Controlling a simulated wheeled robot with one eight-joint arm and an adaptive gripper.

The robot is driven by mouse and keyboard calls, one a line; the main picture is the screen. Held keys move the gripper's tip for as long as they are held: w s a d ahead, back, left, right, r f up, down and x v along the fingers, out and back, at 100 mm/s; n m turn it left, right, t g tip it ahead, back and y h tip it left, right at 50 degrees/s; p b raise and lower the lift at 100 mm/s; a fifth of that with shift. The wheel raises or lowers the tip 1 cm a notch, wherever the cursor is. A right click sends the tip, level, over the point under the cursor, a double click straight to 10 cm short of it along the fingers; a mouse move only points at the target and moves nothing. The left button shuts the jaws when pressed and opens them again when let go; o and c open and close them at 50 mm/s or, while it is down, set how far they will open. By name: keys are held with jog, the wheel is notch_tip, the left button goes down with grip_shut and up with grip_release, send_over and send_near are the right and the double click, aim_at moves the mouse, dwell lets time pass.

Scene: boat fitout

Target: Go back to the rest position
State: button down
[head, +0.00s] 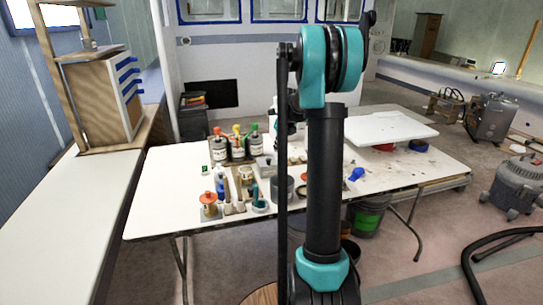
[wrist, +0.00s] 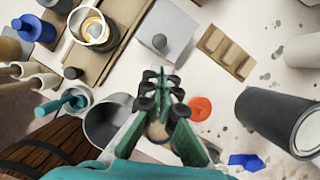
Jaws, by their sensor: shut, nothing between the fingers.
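My gripper (wrist: 162,80) is shut and empty in the wrist view, its fingertips together above the white work table (head: 160,207). A grey cup (wrist: 105,122) stands left of the fingers. A red-orange disc (wrist: 198,108) lies just right of them. In the head view my upright arm crosses the middle of the picture and hides most of the gripper and part of the table.
Bottles (head: 237,147) with coloured tops stand at the table's back left. A dark cylinder (wrist: 275,118) and a blue piece (wrist: 246,161) are right of the gripper. A white panel (head: 392,127) lies at the back right. A vacuum (head: 517,183) and black hose stand on the right floor.

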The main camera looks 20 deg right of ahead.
jog(key=s+a+f+n, duration=0.3)
jog(key=s+n, duration=0.7)
jog(key=s, duration=0.3)
jog(key=s+a+f+n+h, duration=0.1)
jog(key=s+a+f+n, duration=0.2)
jog(key=s+n, duration=0.8)
jog(key=s+a+f+n, duration=0.3)
jog(key=s+a+n, duration=0.2)
jog(key=s+n, duration=0.5)
jog(key=s, duration=0.4)
jog(key=shift+s+a+f+h, duration=0.25)
jog(key=shift+s+f+h, duration=0.05)
jog(key=shift+h, duration=0.1)
